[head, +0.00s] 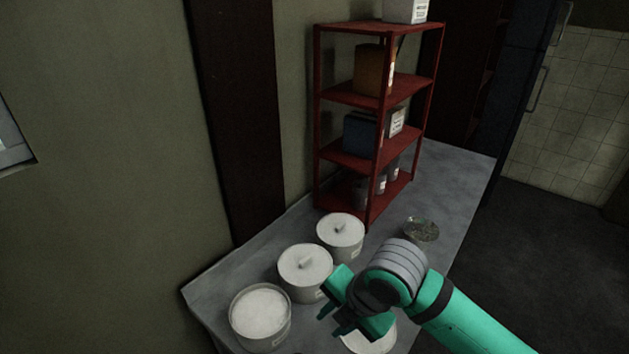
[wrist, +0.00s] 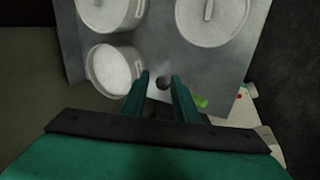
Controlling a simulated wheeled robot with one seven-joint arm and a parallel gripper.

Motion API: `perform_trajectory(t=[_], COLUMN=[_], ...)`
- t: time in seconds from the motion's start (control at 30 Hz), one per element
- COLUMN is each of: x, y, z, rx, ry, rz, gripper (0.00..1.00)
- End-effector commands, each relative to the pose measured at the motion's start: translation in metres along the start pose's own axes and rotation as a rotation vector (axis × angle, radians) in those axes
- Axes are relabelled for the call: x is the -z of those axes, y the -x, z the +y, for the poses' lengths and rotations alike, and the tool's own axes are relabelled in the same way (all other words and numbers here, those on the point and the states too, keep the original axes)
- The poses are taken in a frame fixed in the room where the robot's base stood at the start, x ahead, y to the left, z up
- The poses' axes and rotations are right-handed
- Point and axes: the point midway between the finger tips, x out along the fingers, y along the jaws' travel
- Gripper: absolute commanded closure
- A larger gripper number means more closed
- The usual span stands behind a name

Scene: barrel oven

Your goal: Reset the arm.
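My gripper (head: 336,306) is at the end of my green arm, above the grey counter (head: 455,190) near its front. In the wrist view the two fingers (wrist: 160,76) stand apart with a gap between them, and I see nothing held. Pots with pale contents or lids lie around and below the gripper. It is not clear from the head view how high the gripper is above them.
An open white pot (head: 260,318) and two lidded pots (head: 305,272) (head: 340,236) line the left side. A pale container (head: 372,341) is partly hidden under my gripper. A glass dish (head: 421,231) and red shelf (head: 322,100) stand farther back. Open floor (head: 530,260) is right.

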Motion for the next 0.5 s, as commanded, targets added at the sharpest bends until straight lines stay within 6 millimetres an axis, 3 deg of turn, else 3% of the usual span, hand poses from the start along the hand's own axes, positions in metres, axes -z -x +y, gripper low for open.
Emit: perform_trajectory(t=[0.2, 0.5], x=[0.031, 0.062], y=[-0.008, 0.013], z=[0.089, 0.185], rx=[-0.300, -0.696], ry=[-0.084, -0.291], rz=[0.069, 0.213], gripper=[0.73, 0.73])
